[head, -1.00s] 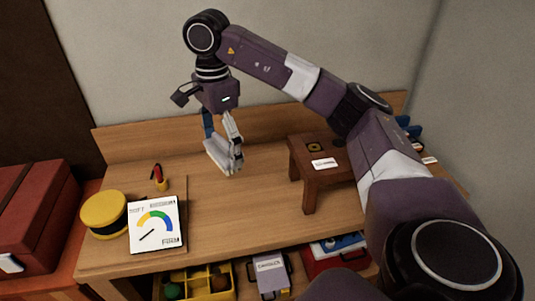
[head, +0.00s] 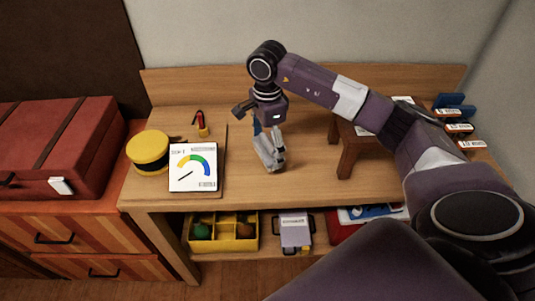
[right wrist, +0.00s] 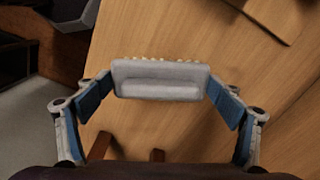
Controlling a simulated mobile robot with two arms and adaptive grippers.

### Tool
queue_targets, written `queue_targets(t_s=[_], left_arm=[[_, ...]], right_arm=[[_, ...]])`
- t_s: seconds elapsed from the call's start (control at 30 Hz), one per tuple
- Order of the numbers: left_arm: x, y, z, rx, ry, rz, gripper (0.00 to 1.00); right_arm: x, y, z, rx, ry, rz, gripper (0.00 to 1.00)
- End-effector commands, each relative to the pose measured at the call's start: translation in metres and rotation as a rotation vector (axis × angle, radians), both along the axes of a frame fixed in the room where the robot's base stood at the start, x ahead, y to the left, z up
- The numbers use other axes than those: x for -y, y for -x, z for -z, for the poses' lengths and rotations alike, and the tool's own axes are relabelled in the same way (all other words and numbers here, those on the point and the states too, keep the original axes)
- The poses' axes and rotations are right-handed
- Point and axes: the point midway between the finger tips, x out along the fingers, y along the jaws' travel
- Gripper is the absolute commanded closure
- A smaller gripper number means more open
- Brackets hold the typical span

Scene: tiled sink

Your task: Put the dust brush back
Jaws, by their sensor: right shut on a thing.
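The dust brush (right wrist: 160,80) is a grey block with a row of pale bristles along its far edge in the right wrist view. My right gripper (right wrist: 158,86) is shut on it, with a blue-padded finger at each end. The fingers and brush are hard to tell apart there. Whether the brush touches the bench is unclear. My left gripper is not in view.
A small dark wooden stand (head: 345,153) is right. A yellow divided tray (head: 223,244) sits on the shelf below. The bench between gripper and stand is clear.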

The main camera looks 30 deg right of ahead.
Motion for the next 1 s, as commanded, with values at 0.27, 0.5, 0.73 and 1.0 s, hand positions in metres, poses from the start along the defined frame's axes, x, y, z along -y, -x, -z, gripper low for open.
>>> queue_targets(t_s=[0.27, 0.5, 0.73, 1.0], left_arm=[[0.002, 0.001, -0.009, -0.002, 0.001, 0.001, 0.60], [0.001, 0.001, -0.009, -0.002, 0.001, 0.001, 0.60], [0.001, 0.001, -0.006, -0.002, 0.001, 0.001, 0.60], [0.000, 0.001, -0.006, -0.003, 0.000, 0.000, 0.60]], right_arm=[[0.000, 0.001, 0.035, -0.005, 0.000, 0.000, 0.36], [0.000, 0.000, 0.042, 0.001, 0.000, -0.001, 0.36], [0.000, 0.000, 0.044, 0.000, 0.000, -0.001, 0.08], [0.000, 0.000, 0.044, 0.000, 0.001, -0.001, 0.00]])
